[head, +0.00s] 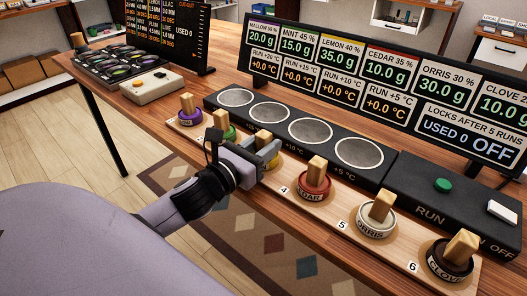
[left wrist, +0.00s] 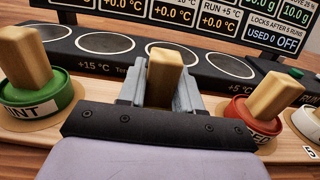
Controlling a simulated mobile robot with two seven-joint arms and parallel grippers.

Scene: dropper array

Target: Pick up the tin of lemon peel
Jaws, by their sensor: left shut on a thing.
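The tin of lemon peel (head: 263,134), third in the row and partly hidden behind my left gripper, shows mainly its upright wooden knob. My left gripper (head: 268,154) is shut on this knob. In the left wrist view the knob (left wrist: 165,76) stands between the two grey fingers of my left gripper (left wrist: 160,92), and the tin's body is hidden below. I cannot tell whether the tin is off the board. My right gripper is not in view.
The green mint tin (left wrist: 36,96) and red cedar tin (head: 313,186) stand close on either side. Purple, orris (head: 376,221) and clove (head: 450,262) tins share the wooden board (head: 322,221). Behind are round grey pads (head: 310,130), the RUN box (head: 425,195) and a display (head: 385,85).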

